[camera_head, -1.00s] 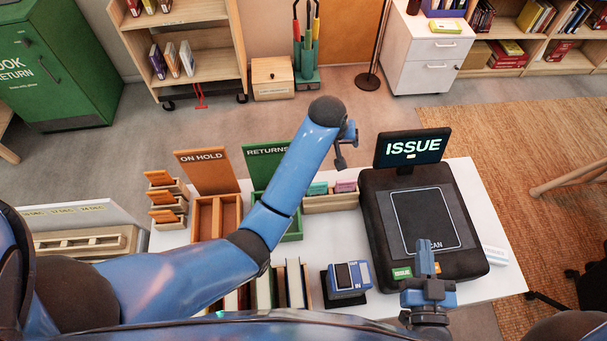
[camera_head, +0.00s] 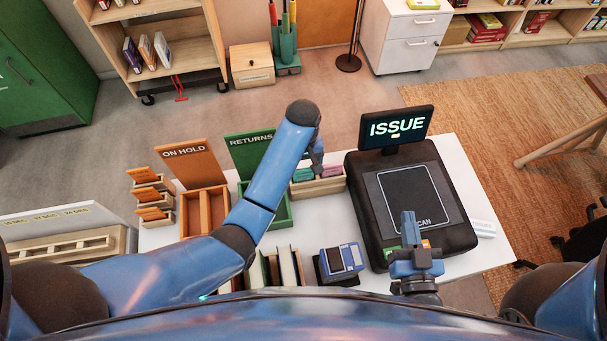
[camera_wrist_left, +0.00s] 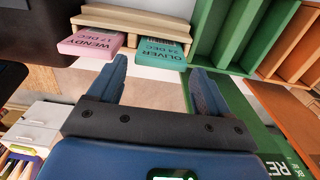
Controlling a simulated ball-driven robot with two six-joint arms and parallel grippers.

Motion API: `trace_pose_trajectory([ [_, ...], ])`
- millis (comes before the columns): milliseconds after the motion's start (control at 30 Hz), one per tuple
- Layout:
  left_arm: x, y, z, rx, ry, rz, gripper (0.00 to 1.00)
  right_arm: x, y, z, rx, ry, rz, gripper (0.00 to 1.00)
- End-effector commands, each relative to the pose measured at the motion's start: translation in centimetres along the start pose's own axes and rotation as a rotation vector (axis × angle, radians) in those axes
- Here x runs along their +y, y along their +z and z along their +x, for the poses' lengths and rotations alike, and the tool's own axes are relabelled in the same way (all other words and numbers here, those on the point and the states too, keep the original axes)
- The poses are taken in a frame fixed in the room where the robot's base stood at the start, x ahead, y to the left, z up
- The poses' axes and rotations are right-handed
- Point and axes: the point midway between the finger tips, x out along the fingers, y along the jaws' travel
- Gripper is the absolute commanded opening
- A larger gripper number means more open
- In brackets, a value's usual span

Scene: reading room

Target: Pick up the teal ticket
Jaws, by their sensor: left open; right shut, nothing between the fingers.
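The teal ticket (camera_head: 303,174) lies in a wooden tray (camera_head: 322,188) on the white desk, left of a pink ticket (camera_head: 331,171). In the left wrist view the teal ticket (camera_wrist_left: 162,52), with OLIVER 24 DEC printed on it, shows between and just beyond my fingertips. My left gripper (camera_head: 317,160) is over the tray, seen partly edge-on. Its fingers (camera_wrist_left: 158,72) are open, with nothing between them. My right gripper (camera_head: 408,218) is shut and empty, in front of the scanner screen.
The black ISSUE scanner (camera_head: 430,205) stands right of the tray. Left are the green RETURNS holder (camera_head: 250,150) and the orange ON HOLD holder (camera_head: 188,165). A blue stamp-like device (camera_head: 342,262) and upright books (camera_head: 285,268) stand at the front.

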Motion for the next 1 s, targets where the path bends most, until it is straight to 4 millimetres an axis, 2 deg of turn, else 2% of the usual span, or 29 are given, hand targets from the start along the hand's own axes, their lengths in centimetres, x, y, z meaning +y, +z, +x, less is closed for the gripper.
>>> trace_pose_trajectory([
  [233,-0.1,0.5,2.7,-0.004,-0.003,0.0,0.79,0.0,-1.4,0.0,0.0,0.0,0.0,0.0],
  [400,-0.1,0.4,4.5,-0.002,-0.001,0.0,0.79,0.0,-1.4,0.0,0.0,0.0,0.0,0.0],
  [700,-0.1,0.4,5.0,0.0,0.0,0.0,0.79,0.0,-1.4,0.0,0.0,0.0,0.0,0.0],
  [767,-0.1,0.4,5.0,0.0,0.0,0.0,0.73,0.0,-1.4,0.0,0.0,0.0,0.0,0.0],
  [1000,-0.1,0.4,5.0,0.0,0.0,0.0,0.37,0.0,-1.4,0.0,0.0,0.0,0.0,0.0],
])
